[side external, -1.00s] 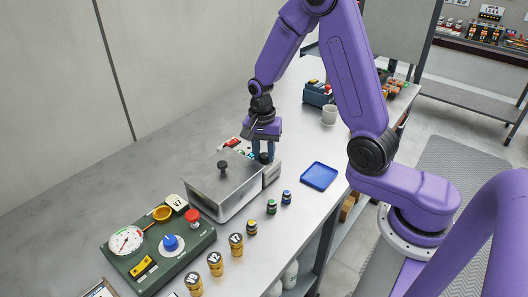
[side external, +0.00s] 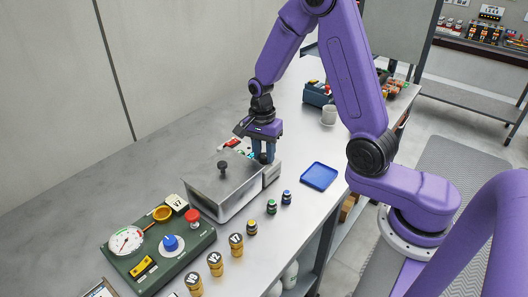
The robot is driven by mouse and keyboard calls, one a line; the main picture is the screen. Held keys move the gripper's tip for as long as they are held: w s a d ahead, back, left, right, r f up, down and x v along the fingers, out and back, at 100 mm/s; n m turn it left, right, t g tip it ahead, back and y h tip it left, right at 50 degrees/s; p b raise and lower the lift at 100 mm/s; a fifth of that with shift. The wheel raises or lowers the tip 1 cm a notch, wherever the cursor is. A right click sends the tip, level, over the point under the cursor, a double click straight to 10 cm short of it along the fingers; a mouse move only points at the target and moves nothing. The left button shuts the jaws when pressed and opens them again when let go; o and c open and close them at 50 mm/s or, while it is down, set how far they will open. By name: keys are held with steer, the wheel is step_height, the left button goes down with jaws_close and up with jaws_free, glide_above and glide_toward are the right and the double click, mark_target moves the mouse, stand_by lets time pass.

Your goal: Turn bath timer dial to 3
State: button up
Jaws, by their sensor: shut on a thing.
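The bath (side external: 222,187) is a grey metal box with a lid and a black lid knob (side external: 223,166), in the middle of the bench. At its far right end is a lighter end block (side external: 271,174). My gripper (side external: 264,157) points down over this block. Its blue fingers are shut on the dark timer dial (side external: 263,158) on top. The fingers hide most of the dial, and its numbers and pointer are too small to read.
A green panel (side external: 150,276) with gauge, blue knob and red button stands at front left. Several brass-coloured weights (side external: 215,262) and small jars (side external: 271,207) stand before the bath.

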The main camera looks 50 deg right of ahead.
mark_target(262, 155)
steer(key=o, duration=1.1)
steer(key=shift+c, duration=0.2)
steer(key=shift+r, duration=0.1)
step_height(262, 155, up, 17)
steer(key=shift+w+r, duration=0.15)
steer(key=shift+w, duration=0.2)
steer(key=shift+a, duration=0.15)
steer(key=s+a+f+n, duration=0.3)
steer(key=s+a+n, duration=0.5)
steer(key=n, duration=0.6)
steer(key=s+d+f+n, duration=0.1)
steer(key=s+f+n, duration=0.2)
steer(key=s+n, duration=1.1)
steer(key=s, duration=0.4)
steer(key=shift+s+d+t, duration=0.2)
steer(key=shift+d+t, duration=0.1)
steer(key=shift+d, duration=0.1)
